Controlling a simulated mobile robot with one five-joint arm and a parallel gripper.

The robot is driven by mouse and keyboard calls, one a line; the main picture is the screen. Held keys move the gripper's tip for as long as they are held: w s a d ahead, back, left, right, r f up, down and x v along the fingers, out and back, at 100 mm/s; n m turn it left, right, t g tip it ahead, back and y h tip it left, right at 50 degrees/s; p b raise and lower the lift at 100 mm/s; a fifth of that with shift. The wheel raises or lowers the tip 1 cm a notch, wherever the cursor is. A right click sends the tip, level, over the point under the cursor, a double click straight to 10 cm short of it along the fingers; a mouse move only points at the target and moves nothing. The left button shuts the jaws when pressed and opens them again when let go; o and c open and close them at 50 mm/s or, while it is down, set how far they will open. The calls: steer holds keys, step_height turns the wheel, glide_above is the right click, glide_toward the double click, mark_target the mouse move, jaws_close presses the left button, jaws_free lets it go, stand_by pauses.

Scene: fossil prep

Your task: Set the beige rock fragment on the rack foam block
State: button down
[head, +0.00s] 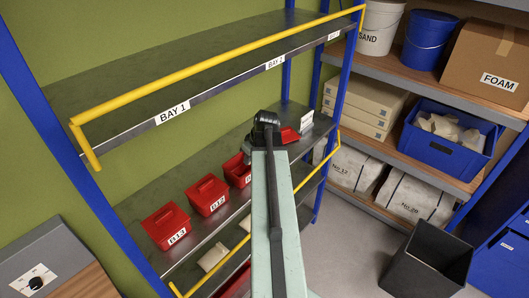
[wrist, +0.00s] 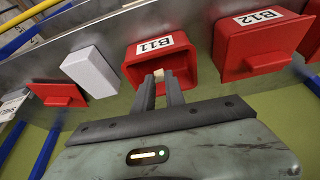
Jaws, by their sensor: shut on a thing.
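My gripper (wrist: 159,82) is shut on a small beige rock fragment (wrist: 158,73), of which only a little shows between the fingertips. The fingertips and fragment are at the opening of the red bin B11 (wrist: 131,65); I cannot tell how deep inside they are. The pale grey-white foam block (wrist: 90,72) lies on the rack shelf beside B11, to its left in the wrist view, with nothing visible on it. In the head view my arm hides the foam block and the fingertips.
Another red container (head: 290,135) and white labelled pieces (head: 306,121) are at the shelf's far end. The upper shelf (head: 190,62) is above.

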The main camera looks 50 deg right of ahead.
steer(key=s+d+m, duration=0.1)
steer(key=s+d, duration=0.4)
steer(key=s, duration=0.3)
steer(key=w+d, duration=0.3)
steer(key=w+d+f+b, duration=0.1)
steer(key=w+d, duration=0.2)
steer(key=d, duration=0.1)
steer(key=w+d, duration=0.4)
steer(key=shift+d+f+b, duration=0.2)
steer(key=shift+f+b, duration=0.1)
steer(key=f+b, duration=0.4)
steer(key=shift+w+d, duration=0.15)
steer(key=shift+d, duration=0.05)
steer(key=shift+r, duration=0.2)
steer(key=shift+f, duration=0.1)
steer(key=c, duration=1.4)
jaws_free()
